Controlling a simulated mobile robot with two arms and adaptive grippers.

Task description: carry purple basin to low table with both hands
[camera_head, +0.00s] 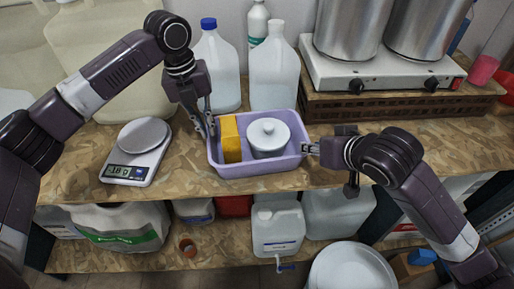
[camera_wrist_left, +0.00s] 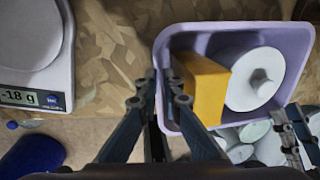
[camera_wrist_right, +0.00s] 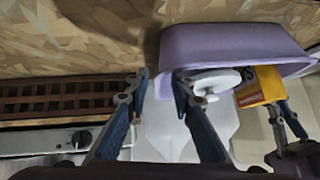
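The purple basin (camera_head: 256,169) stands level at the front of the wooden counter. It holds a yellow box (camera_head: 231,139) on its left and a white lidded pot (camera_head: 268,138) on its right. My left gripper (camera_head: 207,124) is at the basin's left wall; in the left wrist view its fingers (camera_wrist_left: 165,84) are close together with the wall between them. My right gripper (camera_head: 309,149) is at the right wall; in the right wrist view its fingers (camera_wrist_right: 161,82) straddle the wall, with a small gap showing on the outer side. The low table is not identifiable.
A kitchen scale (camera_head: 136,153) stands left of the basin. White jugs (camera_head: 274,75) are close behind it. A hot plate (camera_head: 380,70) with steel pots sits on a wooden crate at the right. A lower shelf (camera_head: 222,237) holds containers.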

